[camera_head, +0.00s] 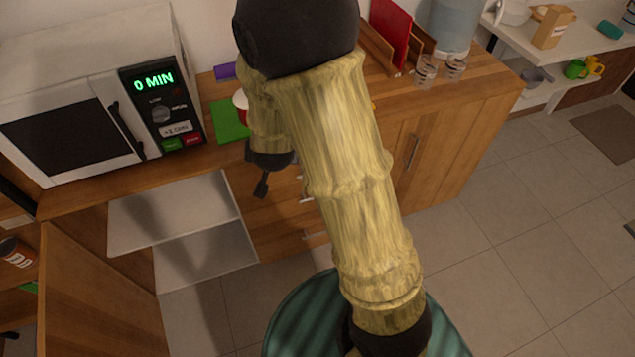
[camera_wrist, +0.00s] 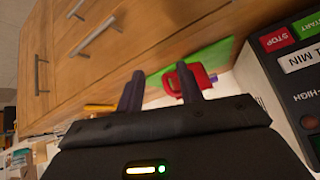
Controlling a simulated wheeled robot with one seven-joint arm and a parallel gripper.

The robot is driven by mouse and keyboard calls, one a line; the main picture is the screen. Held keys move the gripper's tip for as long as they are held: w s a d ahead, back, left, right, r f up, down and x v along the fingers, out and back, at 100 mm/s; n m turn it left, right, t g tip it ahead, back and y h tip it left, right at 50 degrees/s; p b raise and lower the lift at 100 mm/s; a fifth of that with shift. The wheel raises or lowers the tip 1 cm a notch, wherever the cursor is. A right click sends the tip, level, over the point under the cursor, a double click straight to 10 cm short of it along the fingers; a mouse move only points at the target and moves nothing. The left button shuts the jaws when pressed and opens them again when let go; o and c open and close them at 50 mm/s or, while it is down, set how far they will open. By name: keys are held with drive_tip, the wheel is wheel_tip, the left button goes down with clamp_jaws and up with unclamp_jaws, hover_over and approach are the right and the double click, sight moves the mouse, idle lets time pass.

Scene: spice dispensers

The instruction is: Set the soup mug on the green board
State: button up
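A red mug (camera_wrist: 202,75) with a handle shows in the wrist view, partly hidden behind the right finger of my gripper (camera_wrist: 158,92). In the head view a red and white piece of it (camera_head: 240,101) shows beside my arm, which hides the rest. The green board (camera_head: 228,121) lies on the wooden counter right of the microwave, and also shows in the wrist view (camera_wrist: 215,55). The mug overlaps the board in both views; I cannot tell whether it rests on it. My gripper (camera_head: 262,186) is open and empty, pointing down in front of the counter edge.
A microwave (camera_head: 90,105) reading 0 MIN stands left of the board. A purple item (camera_head: 225,71) lies behind the board. Two glasses (camera_head: 440,68) and a wooden rack with a red board (camera_head: 391,30) stand further right. Cabinet drawers (camera_head: 285,215) are below the counter.

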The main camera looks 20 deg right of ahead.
drive_tip(key=s+d+r+n+g, duration=0.2)
drive_tip(key=s+d, duration=0.1)
drive_tip(key=s, duration=0.5)
drive_tip(key=s+d+r+n+g+y, duration=0.1)
drive_tip(key=s+d+r+n+g, duration=0.1)
drive_tip(key=s, duration=0.6)
drive_tip(key=shift+d+r+g, duration=0.4)
drive_tip(key=shift+r+g, duration=0.1)
drive_tip(key=shift+g, duration=0.3)
drive_tip(key=shift+s, duration=0.1)
drive_tip(key=w+p+v, duration=0.2)
drive_tip(key=p+v, duration=0.8)
drive_tip(key=p, duration=0.1)
drive_tip(key=shift+w+r, duration=0.15)
drive_tip(key=shift+r, duration=0.45)
drive_tip(key=shift+f, duration=0.1)
